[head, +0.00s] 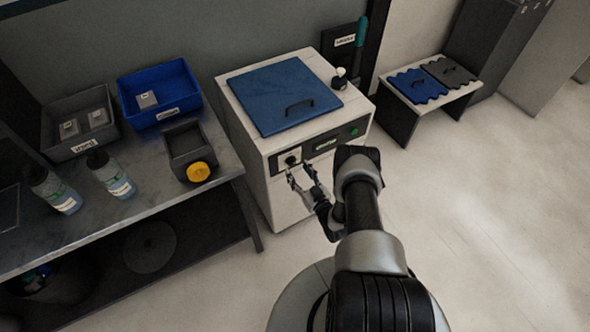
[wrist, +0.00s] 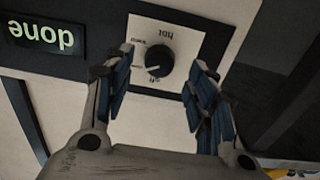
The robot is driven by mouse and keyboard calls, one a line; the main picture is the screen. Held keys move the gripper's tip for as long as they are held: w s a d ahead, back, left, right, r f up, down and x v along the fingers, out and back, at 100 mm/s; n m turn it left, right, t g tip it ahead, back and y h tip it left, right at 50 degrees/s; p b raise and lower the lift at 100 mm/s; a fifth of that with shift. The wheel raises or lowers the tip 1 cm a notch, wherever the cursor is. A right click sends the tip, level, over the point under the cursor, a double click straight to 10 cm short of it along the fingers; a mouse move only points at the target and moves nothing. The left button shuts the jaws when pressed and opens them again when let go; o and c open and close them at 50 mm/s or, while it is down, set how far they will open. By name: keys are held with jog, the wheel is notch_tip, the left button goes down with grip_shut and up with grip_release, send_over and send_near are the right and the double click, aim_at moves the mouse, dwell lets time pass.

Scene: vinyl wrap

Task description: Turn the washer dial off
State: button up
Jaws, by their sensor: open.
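The washer (head: 258,140) is a white box with a blue lid. Its dial (wrist: 160,60) is a black round knob on a white plate marked "hot" and "off", shown upside down in the wrist view. A short white mark on the knob is on its lower-left side, near "off"; I cannot tell its exact setting. The dial also shows in the head view (head: 291,160). My gripper (wrist: 162,63) is open, with one blue-padded finger on each side of the dial and a gap to the knob. In the head view my gripper (head: 300,174) is just before the front panel.
A display reading "done" (wrist: 45,36) is beside the dial plate. A grey workbench (head: 100,215) with bins and bottles stands left of the washer. The floor at the right is clear.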

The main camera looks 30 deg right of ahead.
aim_at(293, 164)
jog(key=shift+w+b, duration=0.3)
jog(key=shift+w, duration=1.25)
jog(key=c, duration=1.1)
jog(key=shift+n, duration=0.3)
jog(key=n, duration=1.1)
jog(key=shift+s+p, duration=0.1)
jog(key=shift+p, duration=0.2)
jog(key=shift+n, duration=0.3)
